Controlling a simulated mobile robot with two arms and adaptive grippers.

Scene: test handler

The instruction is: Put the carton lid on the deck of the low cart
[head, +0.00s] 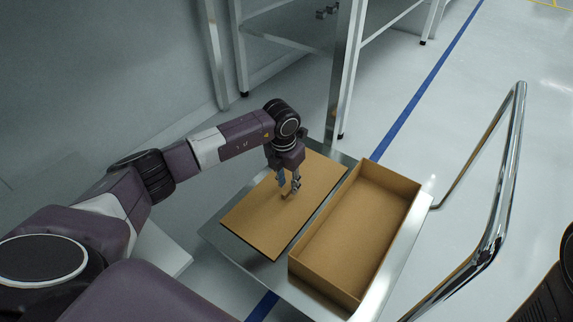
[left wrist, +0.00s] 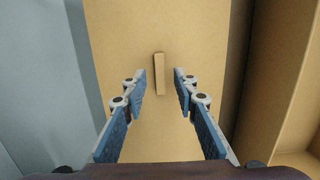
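The carton lid (head: 255,218) is a flat brown board with a small raised grip strip (left wrist: 159,73) at its middle. It appears to lie flat on the left part of the metal deck of the low cart (head: 209,231), beside the open carton. My left gripper (head: 289,191) points down over the middle of the lid. In the left wrist view its two blue fingers (left wrist: 159,88) are apart, one on each side of the strip, with gaps showing. Whether the fingertips touch the lid cannot be told. My right gripper is not in view.
The open, empty carton (head: 355,235) stands on the deck just right of the lid. The cart's chrome handle (head: 490,245) rises at the right. A white metal frame (head: 347,60) stands behind the cart. The floor at the upper right is clear, with a blue line (head: 425,85).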

